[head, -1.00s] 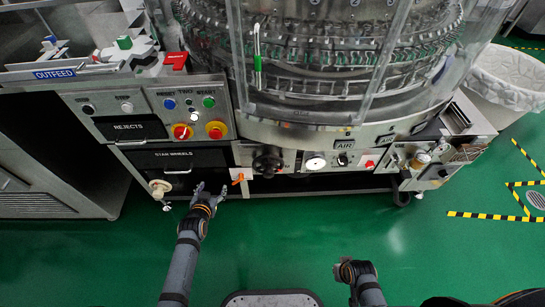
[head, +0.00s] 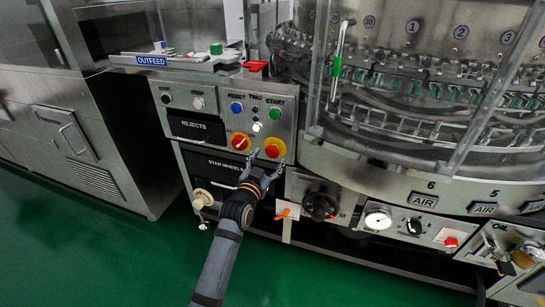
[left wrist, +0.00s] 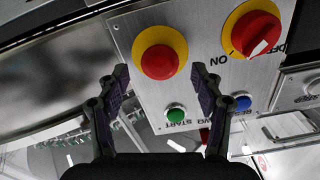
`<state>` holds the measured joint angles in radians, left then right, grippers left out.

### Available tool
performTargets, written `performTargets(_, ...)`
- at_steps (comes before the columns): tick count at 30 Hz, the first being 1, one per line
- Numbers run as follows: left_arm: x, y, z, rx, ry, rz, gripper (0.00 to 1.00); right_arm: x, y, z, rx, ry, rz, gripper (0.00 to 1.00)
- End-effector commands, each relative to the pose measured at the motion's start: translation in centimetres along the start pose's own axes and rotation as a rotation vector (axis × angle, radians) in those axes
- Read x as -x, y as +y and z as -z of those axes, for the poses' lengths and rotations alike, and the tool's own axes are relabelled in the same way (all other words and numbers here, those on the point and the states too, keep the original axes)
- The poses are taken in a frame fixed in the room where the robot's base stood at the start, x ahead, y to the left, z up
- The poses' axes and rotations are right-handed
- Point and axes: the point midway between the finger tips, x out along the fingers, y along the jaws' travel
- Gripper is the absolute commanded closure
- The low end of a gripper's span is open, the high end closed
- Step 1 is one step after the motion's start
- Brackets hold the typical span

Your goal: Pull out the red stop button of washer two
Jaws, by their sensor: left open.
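The red stop button (head: 273,149) with its yellow ring is at the lower right of the steel panel marked TWO (head: 222,108). My left gripper (head: 267,163) is open at the lower part of the panel, by this button. In the left wrist view the red button (left wrist: 159,60) sits between the two open fingertips (left wrist: 160,76), with gaps on both sides. I cannot tell how far the fingertips are from the panel. No contact shows. My right gripper is out of view.
A red rotary switch (head: 240,142) on a yellow plate is close left of the button. The blue reset button (head: 237,107) and green start button (head: 275,114) are above. Below is the star wheels drawer (head: 215,168). A black knob (head: 319,206) is lower right.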

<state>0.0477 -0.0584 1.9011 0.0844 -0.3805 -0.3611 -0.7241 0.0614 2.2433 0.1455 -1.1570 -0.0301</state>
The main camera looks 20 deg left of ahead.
Motion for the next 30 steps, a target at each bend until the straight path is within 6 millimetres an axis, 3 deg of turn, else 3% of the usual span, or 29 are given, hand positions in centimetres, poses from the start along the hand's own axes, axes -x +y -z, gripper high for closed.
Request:
performTargets(6,-3.2,0.0,-0.1,-0.001,0.000,0.001,0.33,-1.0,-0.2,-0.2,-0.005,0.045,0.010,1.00)
performTargets(16,-3.8,0.0,0.0,0.000,-0.001,0.000,0.33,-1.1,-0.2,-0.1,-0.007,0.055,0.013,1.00)
performTargets(30,-3.7,0.0,-0.1,-0.001,-0.001,0.000,0.96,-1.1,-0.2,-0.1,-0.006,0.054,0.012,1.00)
